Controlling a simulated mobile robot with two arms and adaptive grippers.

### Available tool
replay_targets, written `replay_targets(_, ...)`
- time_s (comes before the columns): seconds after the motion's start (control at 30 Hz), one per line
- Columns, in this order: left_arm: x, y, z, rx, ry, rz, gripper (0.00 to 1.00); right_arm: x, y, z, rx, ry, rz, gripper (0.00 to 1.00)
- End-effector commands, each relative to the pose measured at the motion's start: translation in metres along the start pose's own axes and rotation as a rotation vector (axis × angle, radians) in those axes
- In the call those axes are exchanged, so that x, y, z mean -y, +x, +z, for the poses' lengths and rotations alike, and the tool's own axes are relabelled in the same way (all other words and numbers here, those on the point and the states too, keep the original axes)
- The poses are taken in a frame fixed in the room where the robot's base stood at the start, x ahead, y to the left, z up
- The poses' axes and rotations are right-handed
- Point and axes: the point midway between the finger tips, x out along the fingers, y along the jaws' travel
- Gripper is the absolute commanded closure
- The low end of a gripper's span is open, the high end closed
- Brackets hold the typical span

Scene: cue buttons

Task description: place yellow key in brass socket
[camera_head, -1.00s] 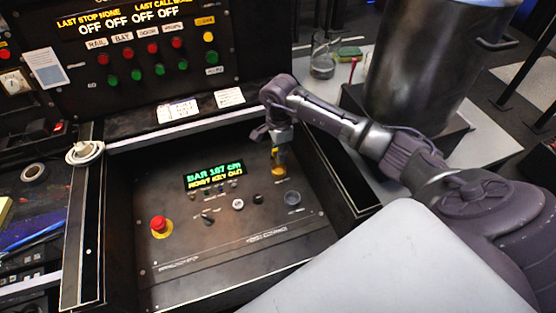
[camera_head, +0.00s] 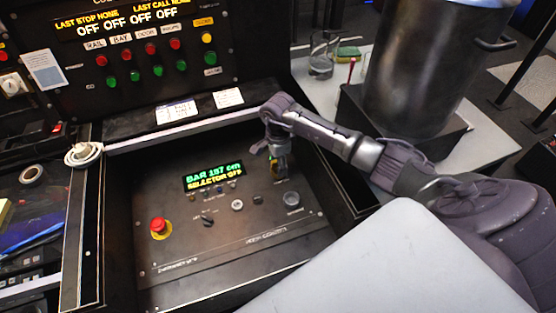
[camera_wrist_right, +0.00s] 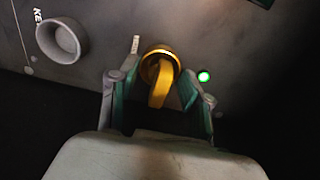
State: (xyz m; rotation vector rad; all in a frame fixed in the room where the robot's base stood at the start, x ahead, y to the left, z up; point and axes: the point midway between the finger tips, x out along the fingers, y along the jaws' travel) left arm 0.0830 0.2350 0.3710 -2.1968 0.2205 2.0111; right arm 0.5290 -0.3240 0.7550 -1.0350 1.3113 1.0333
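The yellow key (camera_wrist_right: 160,85) stands in the brass socket (camera_wrist_right: 161,54) on the console panel, in the right wrist view. Its lower end is inside the brass ring. My right gripper (camera_wrist_right: 158,98) is open, with one finger on each side of the key and a gap to each. A small green light (camera_wrist_right: 204,76) is lit beside the socket. In the head view my right gripper (camera_head: 280,172) is low over the panel's right part and mostly hides the key and socket. My left gripper is not in view.
A grey round holder (camera_wrist_right: 62,40) sits beside the socket and looks empty. The panel also has a red button (camera_head: 158,226), small knobs, and a display (camera_head: 213,176) reading "SELECTOR OFF". Raised console walls surround it. A large metal pot (camera_head: 420,65) stands at back right.

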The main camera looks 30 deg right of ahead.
Motion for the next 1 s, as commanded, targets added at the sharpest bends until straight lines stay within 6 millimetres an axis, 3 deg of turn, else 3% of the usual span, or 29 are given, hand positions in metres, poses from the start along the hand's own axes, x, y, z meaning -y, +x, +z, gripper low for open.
replay_targets(0.37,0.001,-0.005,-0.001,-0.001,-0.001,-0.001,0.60,0.001,-0.008,0.000,0.001,0.000,-0.002,0.50)
replay_targets(0.8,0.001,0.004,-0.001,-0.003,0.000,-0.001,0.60,0.001,-0.094,0.000,0.000,-0.001,-0.005,0.50)
replay_targets(1.0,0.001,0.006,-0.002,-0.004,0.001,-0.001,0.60,0.001,-0.118,0.000,0.001,0.000,-0.002,0.50)
